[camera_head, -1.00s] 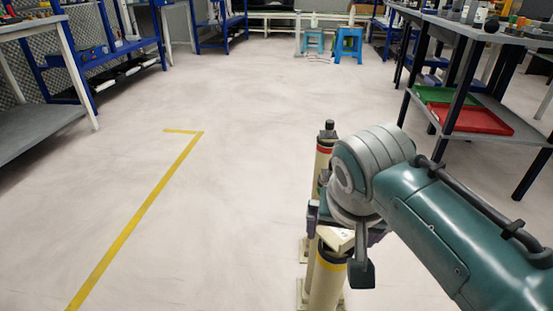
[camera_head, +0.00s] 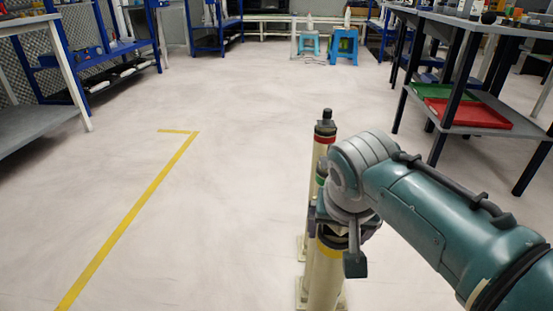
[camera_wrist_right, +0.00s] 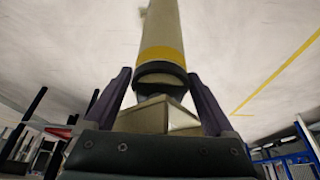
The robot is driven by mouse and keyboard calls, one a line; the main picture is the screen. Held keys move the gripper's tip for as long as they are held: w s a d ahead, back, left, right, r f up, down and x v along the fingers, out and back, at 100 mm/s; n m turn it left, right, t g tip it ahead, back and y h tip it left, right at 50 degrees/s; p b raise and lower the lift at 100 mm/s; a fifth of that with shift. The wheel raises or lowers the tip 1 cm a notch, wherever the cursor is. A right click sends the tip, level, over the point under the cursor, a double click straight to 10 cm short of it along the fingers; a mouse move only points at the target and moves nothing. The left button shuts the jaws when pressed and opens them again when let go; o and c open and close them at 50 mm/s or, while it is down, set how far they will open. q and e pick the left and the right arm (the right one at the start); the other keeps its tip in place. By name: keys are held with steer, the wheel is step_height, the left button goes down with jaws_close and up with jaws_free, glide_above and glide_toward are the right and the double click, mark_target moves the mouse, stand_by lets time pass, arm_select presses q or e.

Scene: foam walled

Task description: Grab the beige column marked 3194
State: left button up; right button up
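Two slim beige columns stand on the floor ahead. The near column (camera_head: 325,275) has a yellow band and a dark top; the far column (camera_head: 318,155) has red and green bands and a dark cap. No number is legible on either. My right gripper (camera_head: 330,222) is at the top of the near column. In the right wrist view the yellow-banded column (camera_wrist_right: 162,30) has its dark collar and angular beige top piece (camera_wrist_right: 158,115) between the purple fingers of my gripper (camera_wrist_right: 160,76). The fingers stand apart, with narrow gaps beside the collar. My left gripper is out of view.
A workbench (camera_head: 468,145) with a red tray (camera_head: 468,114) and a green tray (camera_head: 445,91) stands at right. Blue-framed racks stand at left, blue stools (camera_head: 343,45) at the back. A yellow floor line (camera_head: 130,215) runs left of the columns; the middle floor is clear.

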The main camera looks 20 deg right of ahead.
jaws_close()
steer(key=shift+w+r, duration=0.1)
steer(key=shift+r, duration=0.15)
stand_by(0.4)
